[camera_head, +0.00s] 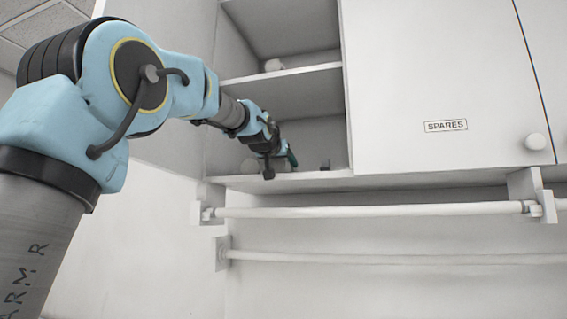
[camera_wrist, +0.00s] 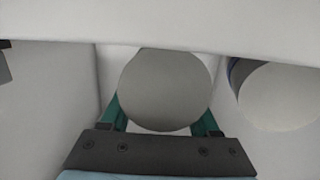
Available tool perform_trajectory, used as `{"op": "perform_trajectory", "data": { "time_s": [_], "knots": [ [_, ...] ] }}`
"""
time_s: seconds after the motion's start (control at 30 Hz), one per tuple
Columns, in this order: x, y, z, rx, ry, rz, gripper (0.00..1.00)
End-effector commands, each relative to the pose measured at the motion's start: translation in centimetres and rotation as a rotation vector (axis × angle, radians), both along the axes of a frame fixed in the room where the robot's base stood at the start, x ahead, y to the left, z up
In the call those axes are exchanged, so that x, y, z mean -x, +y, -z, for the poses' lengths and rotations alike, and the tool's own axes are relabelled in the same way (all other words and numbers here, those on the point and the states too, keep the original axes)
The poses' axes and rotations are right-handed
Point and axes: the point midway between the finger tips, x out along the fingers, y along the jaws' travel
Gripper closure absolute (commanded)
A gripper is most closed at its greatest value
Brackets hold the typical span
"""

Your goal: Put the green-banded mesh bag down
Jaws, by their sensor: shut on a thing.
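My gripper (camera_wrist: 160,112) is shut on a round grey thing (camera_wrist: 165,88), which sits between its two green fingers in the wrist view. I take this to be the mesh bag, but I see no green band or mesh on it. In the head view my gripper (camera_head: 288,157) is inside the lowest open compartment of the wall cabinet, just above its shelf (camera_head: 300,178). The held thing cannot be made out there. Whether it touches the shelf is not clear.
In the wrist view a pale round thing with a blue band (camera_wrist: 283,95) stands close at the right. A shelf board (camera_head: 300,90) lies above. The SPARES door (camera_head: 445,80) is shut; rails (camera_head: 370,211) run below.

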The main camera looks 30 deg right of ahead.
Motion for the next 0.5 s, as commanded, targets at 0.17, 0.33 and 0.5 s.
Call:
{"op": "perform_trajectory", "data": {
  "time_s": [0.17,0.33,0.5],
  "knots": [
    [-0.01,-0.01,0.01,0.001,-0.001,0.0,0.93],
    [-0.01,-0.01,0.27,0.0,0.0,0.0,0.32],
    [-0.02,-0.01,0.27,0.0,0.0,0.0,0.13]
  ]
}}
